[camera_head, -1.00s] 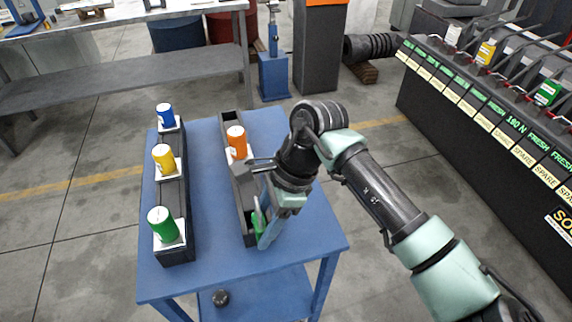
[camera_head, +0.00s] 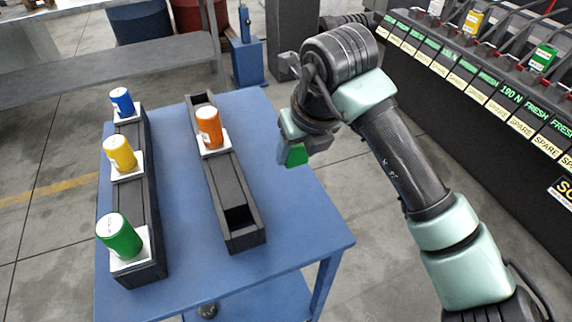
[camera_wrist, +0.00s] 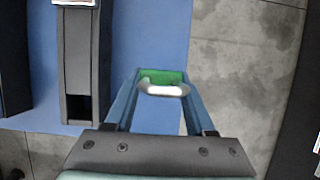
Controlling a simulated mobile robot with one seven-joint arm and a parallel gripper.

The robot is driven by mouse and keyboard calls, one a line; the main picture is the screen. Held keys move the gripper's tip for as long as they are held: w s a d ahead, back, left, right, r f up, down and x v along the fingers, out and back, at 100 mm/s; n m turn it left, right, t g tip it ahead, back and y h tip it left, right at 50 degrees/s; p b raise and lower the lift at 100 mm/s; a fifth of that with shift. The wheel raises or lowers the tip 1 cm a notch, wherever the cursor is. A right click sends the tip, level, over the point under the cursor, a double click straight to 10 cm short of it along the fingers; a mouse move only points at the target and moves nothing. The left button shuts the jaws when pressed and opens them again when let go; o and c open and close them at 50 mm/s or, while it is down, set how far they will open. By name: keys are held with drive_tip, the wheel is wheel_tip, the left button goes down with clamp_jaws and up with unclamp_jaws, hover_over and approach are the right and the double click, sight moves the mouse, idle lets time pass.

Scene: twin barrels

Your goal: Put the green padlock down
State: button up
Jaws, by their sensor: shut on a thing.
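The green padlock (camera_head: 296,153) is in my gripper (camera_head: 291,152), held above the right side of the blue table. In the wrist view, my gripper (camera_wrist: 160,82) has its two blue fingers shut on the padlock, whose green body (camera_wrist: 160,75) and pale part (camera_wrist: 166,90) show between the tips. The rest of the padlock is hidden in the head view. The gripper is to the right of the right-hand dark rack (camera_head: 232,190) and apart from it. In the wrist view the rack (camera_wrist: 78,60) lies to the left of the fingers.
The blue table (camera_head: 300,222) has bare room on the right and between the racks. The left rack (camera_head: 130,200) carries blue (camera_head: 121,101), yellow (camera_head: 119,154) and green (camera_head: 119,235) cylinders. An orange cylinder (camera_head: 208,127) stands on the right rack. A labelled dark stand (camera_head: 500,125) is at far right.

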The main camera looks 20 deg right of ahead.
sight(293, 185)
drive_tip(key=shift+f+b, duration=0.35)
drive_tip(key=shift+f, duration=3.2)
drive_tip(key=shift+f, duration=0.2)
drive_tip(key=o, duration=1.3)
drive_tip(key=shift+c, duration=0.2)
drive_tip(key=shift+s+r, duration=0.1)
drive_tip(key=shift+r, duration=0.45)
drive_tip(key=p+v, duration=0.1)
drive_tip(key=v, duration=1)
drive_tip(key=shift+r, duration=0.15)
